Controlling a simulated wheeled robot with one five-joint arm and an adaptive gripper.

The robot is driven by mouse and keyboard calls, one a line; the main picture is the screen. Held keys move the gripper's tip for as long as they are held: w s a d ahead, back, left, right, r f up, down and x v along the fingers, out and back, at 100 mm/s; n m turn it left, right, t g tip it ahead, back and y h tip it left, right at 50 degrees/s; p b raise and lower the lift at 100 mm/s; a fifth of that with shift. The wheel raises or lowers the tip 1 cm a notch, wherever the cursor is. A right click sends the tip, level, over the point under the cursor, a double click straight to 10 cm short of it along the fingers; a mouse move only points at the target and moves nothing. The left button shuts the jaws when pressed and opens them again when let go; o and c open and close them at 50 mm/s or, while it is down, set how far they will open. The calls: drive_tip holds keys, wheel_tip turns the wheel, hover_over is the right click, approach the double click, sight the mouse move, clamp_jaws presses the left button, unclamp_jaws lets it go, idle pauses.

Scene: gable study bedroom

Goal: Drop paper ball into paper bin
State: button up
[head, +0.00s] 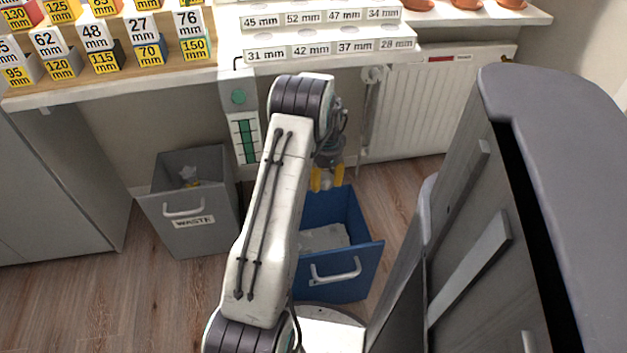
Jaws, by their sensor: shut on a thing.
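My gripper (327,181) has yellow fingertips and points down over the far part of the blue bin (366,254). It is shut on a small whitish paper ball (326,184), which shows only partly between the fingertips. The blue bin stands on the floor, open at the top, with a light handle on its front. Pale paper (322,237) lies inside it. My arm covers the blue bin's left side, so any label there is hidden.
A grey bin (205,237) labelled WASTE stands left of the blue bin, with some crumpled items inside. A radiator (425,105) is on the wall behind. A desk with labelled blocks (97,37) runs along the back. A dark-topped grey cabinet (560,100) stands close on the right.

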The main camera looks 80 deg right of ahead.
sight(325, 174)
drive_tip(key=shift+d+m, duration=0.15)
drive_tip(key=shift+m, duration=0.75)
drive_tip(key=shift+f, duration=0.2)
drive_tip(key=shift+f+b, duration=2.1)
drive_tip(key=shift+f, duration=0.65)
drive_tip(key=o, duration=0.9)
drive_tip(key=shift+r, duration=0.15)
wheel_tip(325, 174, up, 12)
drive_tip(key=shift+f, duration=0.15)
